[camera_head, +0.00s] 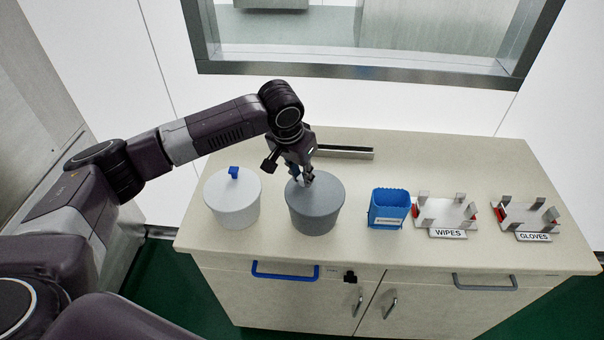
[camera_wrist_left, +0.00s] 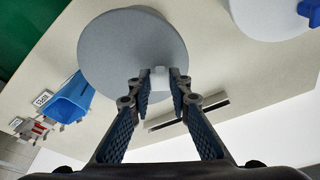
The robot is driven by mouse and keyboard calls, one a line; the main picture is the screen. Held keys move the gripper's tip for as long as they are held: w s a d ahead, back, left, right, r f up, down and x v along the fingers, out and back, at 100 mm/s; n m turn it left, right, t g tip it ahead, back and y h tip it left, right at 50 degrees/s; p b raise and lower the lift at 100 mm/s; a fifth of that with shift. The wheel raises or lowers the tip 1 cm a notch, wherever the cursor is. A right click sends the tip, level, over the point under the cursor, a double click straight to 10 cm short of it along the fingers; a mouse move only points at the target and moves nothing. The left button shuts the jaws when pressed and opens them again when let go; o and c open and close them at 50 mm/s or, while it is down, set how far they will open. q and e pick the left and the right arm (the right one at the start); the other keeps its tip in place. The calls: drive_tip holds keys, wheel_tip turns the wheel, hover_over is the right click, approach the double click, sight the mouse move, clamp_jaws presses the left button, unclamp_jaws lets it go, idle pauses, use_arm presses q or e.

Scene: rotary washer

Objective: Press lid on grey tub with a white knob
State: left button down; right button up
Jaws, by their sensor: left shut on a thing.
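A grey tub (camera_head: 314,218) stands on the counter with a grey lid (camera_head: 327,188) over its top. My left gripper (camera_head: 301,179) reaches down over the lid and is shut on its white knob. The left wrist view shows the white knob (camera_wrist_left: 160,78) between the two fingers, with the round grey lid (camera_wrist_left: 120,50) behind. Whether the lid is fully seated all round cannot be told. My right gripper is not in view.
A white tub (camera_head: 233,207) with a blue knob stands left of the grey tub. A blue basket (camera_head: 389,210) and metal holders labelled WIPES (camera_head: 446,214) and GLOVES (camera_head: 528,218) stand to the right. A metal rail (camera_head: 345,153) lies behind on the counter (camera_head: 400,160).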

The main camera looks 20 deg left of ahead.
use_arm(q)
drive_tip(key=shift+f+p, duration=0.15)
drive_tip(key=shift+p, duration=0.3)
idle(0.4)
drive_tip(key=c, duration=1.7)
unclamp_jaws()
drive_tip(key=v, duration=1.2)
drive_tip(key=shift+f, duration=0.1)
